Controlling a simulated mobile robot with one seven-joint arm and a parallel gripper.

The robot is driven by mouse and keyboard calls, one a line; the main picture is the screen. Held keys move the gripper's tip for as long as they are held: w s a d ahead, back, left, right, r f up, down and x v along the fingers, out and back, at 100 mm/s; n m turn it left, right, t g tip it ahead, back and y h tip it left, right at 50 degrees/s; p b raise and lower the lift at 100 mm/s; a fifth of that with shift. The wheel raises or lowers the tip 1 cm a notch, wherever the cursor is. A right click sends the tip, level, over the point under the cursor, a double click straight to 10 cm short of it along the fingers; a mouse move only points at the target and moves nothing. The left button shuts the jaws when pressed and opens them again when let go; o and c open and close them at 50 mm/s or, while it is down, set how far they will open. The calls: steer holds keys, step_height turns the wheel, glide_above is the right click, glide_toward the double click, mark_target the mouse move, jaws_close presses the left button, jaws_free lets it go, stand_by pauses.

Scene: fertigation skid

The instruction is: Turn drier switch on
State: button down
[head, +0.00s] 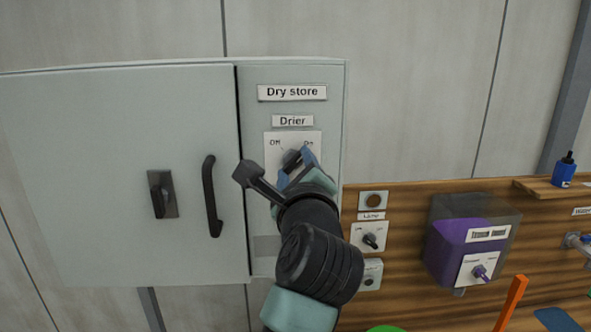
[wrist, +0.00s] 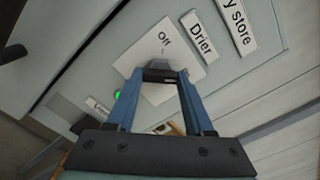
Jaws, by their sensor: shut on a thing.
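The drier switch is a dark rotary knob (head: 291,158) on a white plate (head: 280,141) marked Off at left and On at right, under the Drier label (head: 293,121). My gripper (head: 299,168) reaches it from the lower right, its blue fingers closed on the knob. In the wrist view the blue fingertips (wrist: 161,76) meet at the knob (wrist: 158,64), with the Off mark visible on the plate (wrist: 190,62). The fingers hide much of the knob, so I cannot tell where its pointer stands.
The Dry store cabinet door (head: 110,170) with a black handle (head: 211,195) and a dark latch (head: 161,194) is at left. A wooden board (head: 405,265) at right carries a smaller switch (head: 370,238) and a purple-filled box (head: 468,240). The wall above is clear.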

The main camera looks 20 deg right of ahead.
stand_by(0.6)
steer(key=shift+c, duration=1.4)
jaws_free()
steer(key=b+v, duration=0.5)
steer(key=v, duration=0.8)
steer(key=shift+r, duration=0.1)
steer(key=s+a+r+n+t+y, duration=0.1)
steer(key=s+a+r+n+t, duration=0.2)
steer(key=n, duration=0.7)
steer(key=s+a+r+n+t+y, duration=0.2)
steer(key=a+r+n+t, duration=0.1)
steer(key=a+r+n, duration=0.4)
steer(key=s+a+r+n+t+y, duration=0.2)
steer(key=s+a+r+n+t, duration=0.1)
steer(key=n, duration=1)
step_height(320, 180, up, 2)
steer(key=shift+s+a+r+t, duration=0.1)
steer(key=shift+s+a+t, duration=0.3)
steer(key=shift+a, duration=0.7)
